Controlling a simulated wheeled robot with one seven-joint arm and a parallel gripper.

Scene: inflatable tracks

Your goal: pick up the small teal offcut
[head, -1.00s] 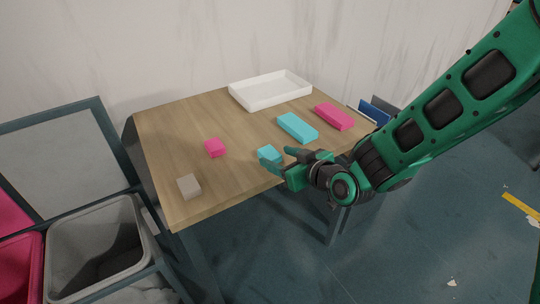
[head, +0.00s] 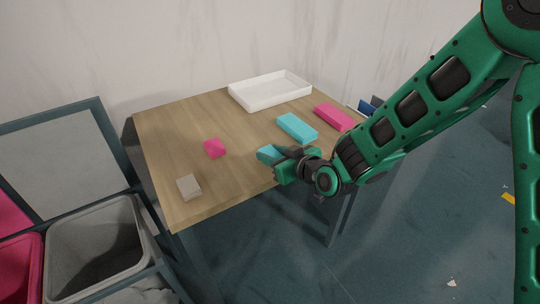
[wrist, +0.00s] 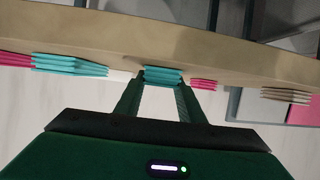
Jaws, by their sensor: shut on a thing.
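The small teal offcut (head: 267,153) is at the front edge of the wooden table, with part of it hidden by my gripper. My gripper (head: 277,158) reaches in from the right and is shut on it. In the wrist view the offcut (wrist: 162,76) sits between my two fingertips, one on each side. I cannot tell whether it is touching the tabletop or slightly above it.
On the table (head: 232,185) are a longer teal block (head: 297,128), a long pink block (head: 334,117), a small pink block (head: 214,148), a beige block (head: 189,187) and a white tray (head: 270,90). Bins (head: 95,240) stand at lower left.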

